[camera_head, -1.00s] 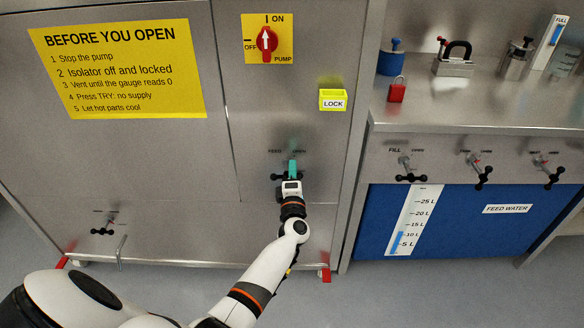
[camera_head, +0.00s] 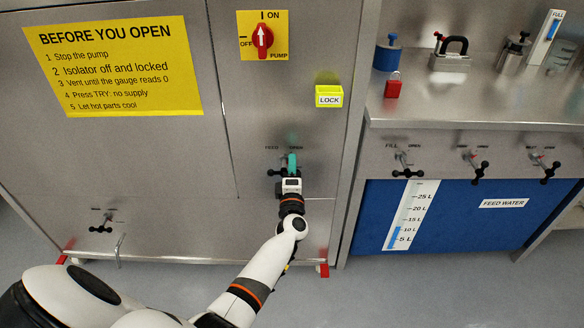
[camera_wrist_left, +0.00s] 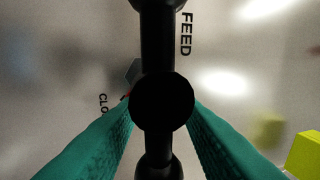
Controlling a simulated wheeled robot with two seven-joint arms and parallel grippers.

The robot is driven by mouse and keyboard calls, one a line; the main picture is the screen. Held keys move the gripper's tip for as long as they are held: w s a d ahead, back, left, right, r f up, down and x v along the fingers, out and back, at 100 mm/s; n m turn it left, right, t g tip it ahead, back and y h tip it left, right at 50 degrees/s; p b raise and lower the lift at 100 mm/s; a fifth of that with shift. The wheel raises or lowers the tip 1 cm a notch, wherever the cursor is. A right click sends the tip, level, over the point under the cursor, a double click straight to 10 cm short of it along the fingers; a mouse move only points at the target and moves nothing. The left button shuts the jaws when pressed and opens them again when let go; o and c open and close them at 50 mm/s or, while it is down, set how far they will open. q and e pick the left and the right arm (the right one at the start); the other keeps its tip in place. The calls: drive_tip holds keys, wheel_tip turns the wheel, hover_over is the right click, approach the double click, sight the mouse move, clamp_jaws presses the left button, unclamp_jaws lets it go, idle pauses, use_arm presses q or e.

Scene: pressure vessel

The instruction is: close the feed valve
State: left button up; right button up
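The feed valve (camera_head: 273,172) has a black handle with ball ends and sits on the steel cabinet front, under the FEED and OPEN labels. My left gripper (camera_head: 291,163), with teal fingers, is at the valve and hides part of it. In the left wrist view the valve's round black hub (camera_wrist_left: 163,101) lies between the fingers, and the handle bar runs up and down in the picture. One finger is on each side of the hub; whether they press on it is unclear. My right gripper is not in view.
Above the valve are a yellow LOCK box (camera_head: 329,97) and a red pump switch (camera_head: 262,37) pointing to ON. A red padlock (camera_head: 393,87) stands on the right bench. Another valve (camera_head: 102,225) is low on the left. FILL and other valves (camera_head: 405,164) are on the right.

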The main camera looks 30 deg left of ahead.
use_arm(q)
drive_tip(key=shift+a, duration=0.1)
drive_tip(key=v, duration=1.2)
drive_tip(key=shift+p, duration=0.3)
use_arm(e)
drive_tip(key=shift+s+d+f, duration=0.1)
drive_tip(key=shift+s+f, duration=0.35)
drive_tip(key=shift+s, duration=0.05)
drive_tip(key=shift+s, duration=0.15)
